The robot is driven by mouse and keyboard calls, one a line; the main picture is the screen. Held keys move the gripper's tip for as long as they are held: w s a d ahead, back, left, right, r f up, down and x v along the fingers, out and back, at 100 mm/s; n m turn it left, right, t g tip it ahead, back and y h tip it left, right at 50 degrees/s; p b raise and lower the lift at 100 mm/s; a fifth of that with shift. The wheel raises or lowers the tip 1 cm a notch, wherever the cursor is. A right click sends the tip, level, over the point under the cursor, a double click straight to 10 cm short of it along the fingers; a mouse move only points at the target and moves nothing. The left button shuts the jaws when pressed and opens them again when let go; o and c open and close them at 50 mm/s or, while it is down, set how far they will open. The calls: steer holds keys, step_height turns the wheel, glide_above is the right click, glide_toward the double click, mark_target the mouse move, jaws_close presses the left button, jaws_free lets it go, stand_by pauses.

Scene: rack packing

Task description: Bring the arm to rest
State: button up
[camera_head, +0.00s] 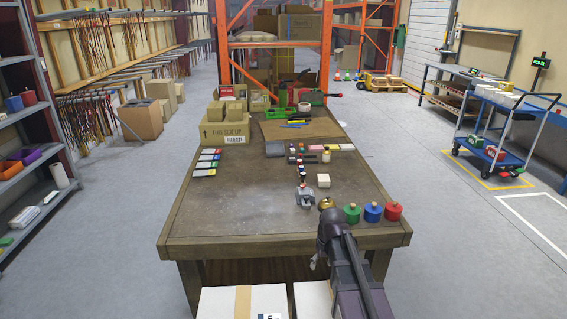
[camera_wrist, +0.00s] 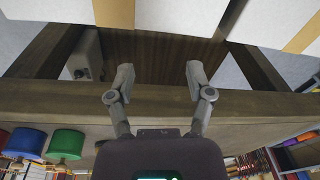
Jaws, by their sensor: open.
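My gripper (camera_wrist: 160,75) is open, its two fingers spread wide with nothing between them. In the wrist view the picture is upside down, and the fingers stand in front of the table's front edge (camera_wrist: 60,98). In the head view my dark arm reaches up from the lower right to the front edge of the worktable (camera_head: 225,218); its end is bent down there and the fingers are mostly hidden. A brass-topped weight (camera_head: 326,203) stands just behind the arm. Green (camera_head: 352,214), blue (camera_head: 373,212) and red (camera_head: 393,211) weights stand to its right.
A grey metal part (camera_head: 305,196) and a white block (camera_head: 323,181) lie near the arm. Small bottles and blocks stand farther back, with cartons (camera_head: 224,131) behind left. White taped boxes (camera_head: 243,302) sit low before the table. The table's left front is clear.

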steer(key=s+r+m+h+p, duration=0.1)
steer(key=s+r+m+p, duration=0.1)
steer(key=s+r+p, duration=0.6)
steer(key=s+r, duration=0.1)
steer(key=s, duration=0.2)
steer(key=shift+a+g, duration=0.15)
steer(key=shift+g, duration=0.25)
steer(key=shift+r, duration=0.1)
steer(key=shift+s, duration=0.1)
steer(key=shift+c, duration=0.8)
